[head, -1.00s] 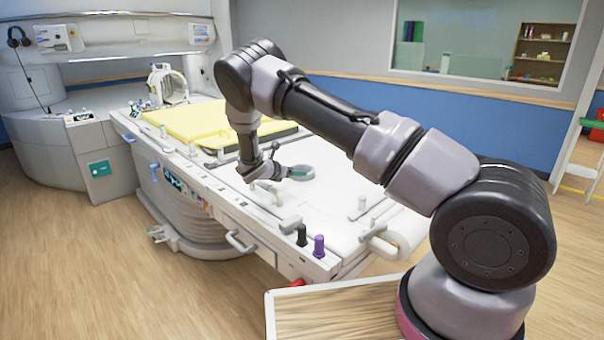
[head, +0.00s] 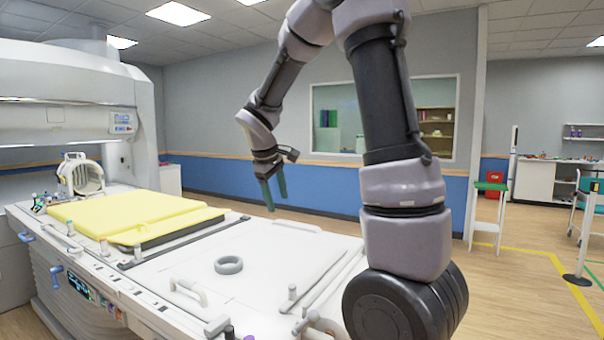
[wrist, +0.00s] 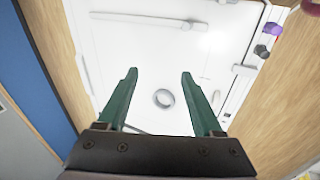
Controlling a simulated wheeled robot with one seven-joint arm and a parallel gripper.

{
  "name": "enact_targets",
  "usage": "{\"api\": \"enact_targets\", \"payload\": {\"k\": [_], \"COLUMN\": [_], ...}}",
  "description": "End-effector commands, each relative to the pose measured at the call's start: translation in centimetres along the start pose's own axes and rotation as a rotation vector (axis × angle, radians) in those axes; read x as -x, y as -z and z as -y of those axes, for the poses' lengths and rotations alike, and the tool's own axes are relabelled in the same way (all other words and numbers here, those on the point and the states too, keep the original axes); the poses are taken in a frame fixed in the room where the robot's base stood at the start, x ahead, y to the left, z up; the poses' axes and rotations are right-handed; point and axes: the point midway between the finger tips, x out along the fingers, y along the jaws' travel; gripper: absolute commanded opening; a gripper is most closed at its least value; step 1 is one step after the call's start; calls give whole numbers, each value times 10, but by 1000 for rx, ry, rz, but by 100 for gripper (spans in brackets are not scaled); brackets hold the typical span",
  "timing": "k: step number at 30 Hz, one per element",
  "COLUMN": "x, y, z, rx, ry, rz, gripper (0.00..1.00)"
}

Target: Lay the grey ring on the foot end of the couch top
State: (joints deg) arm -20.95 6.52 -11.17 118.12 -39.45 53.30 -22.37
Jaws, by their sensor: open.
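The grey ring (head: 229,265) lies flat on the white couch top (head: 255,243), on its bare part beyond the yellow pad. It also shows in the wrist view (wrist: 163,98), below and between my fingers. My gripper (head: 274,194) hangs well above the couch top, its green fingers apart and empty. In the wrist view my gripper (wrist: 159,72) is open with nothing between the fingertips but the distant couch.
A yellow pad (head: 120,218) covers the couch toward the scanner, with a white cage-like coil (head: 82,176) behind it. White handles (head: 188,290) and small posts stand along the couch edges. The white surface around the ring is clear.

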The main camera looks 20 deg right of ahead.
Motion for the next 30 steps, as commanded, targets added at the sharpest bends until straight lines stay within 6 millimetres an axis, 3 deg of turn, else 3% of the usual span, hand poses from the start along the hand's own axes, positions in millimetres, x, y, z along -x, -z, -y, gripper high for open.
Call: {"api": "enact_targets", "payload": {"k": [1,6,15,21,30], "x": [21,74,143,159,162], "y": [-19,-72,-147,-168,-171], "z": [0,18,69,93,98], "rx": [-98,-404,-865,-1020,-1051], "ry": [33,154,345,416,433], "rz": [-40,-152,-337,-403,-414], "gripper": [67,67,67,67,67]}}
